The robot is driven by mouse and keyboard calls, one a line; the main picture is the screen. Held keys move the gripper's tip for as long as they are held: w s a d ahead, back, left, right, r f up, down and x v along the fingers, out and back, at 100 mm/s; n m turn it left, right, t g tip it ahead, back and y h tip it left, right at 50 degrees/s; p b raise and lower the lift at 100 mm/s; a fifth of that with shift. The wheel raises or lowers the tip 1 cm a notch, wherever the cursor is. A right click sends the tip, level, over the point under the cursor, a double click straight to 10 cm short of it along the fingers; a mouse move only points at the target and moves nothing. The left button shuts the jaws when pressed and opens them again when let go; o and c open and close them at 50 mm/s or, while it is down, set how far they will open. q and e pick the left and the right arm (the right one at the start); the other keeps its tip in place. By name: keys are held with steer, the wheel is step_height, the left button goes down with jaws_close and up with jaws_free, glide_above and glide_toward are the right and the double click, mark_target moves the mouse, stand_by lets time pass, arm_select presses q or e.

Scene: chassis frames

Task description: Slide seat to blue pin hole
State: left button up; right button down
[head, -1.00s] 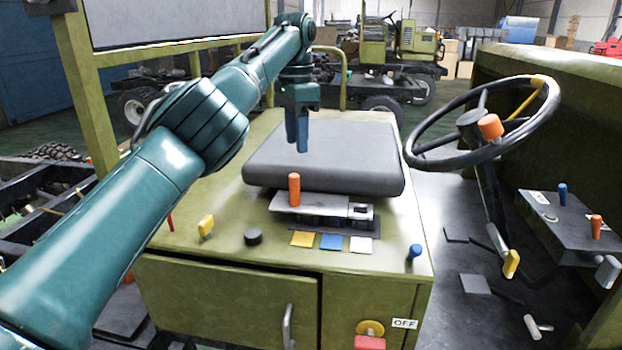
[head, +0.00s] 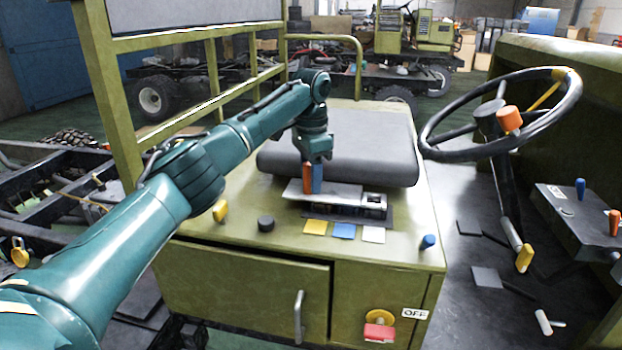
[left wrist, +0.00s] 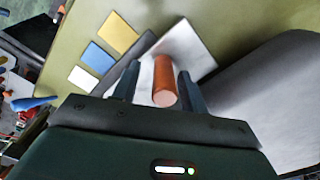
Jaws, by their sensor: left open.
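The grey seat cushion (head: 350,150) rests on the green box, with a light metal slide plate (head: 345,195) at its front. An orange pin (left wrist: 164,92) stands up from the plate. My left gripper (head: 312,178) points down at the pin; in the left wrist view its two fingers (left wrist: 156,85) are on either side of the pin, apart, with gaps showing. Yellow (head: 315,227), blue (head: 344,231) and white (head: 373,235) squares lie in a row before the slide. A small blue pin (head: 428,242) stands at the box's right front corner. My right gripper is not in view.
A black steering wheel (head: 500,115) with an orange knob stands to the right. A cabinet door (head: 245,285) with a handle is below. A control box stands far right.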

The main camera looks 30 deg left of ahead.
arm_select(q)
steer(key=shift+f, duration=0.55)
jaws_close()
steer(key=shift+f, duration=0.1)
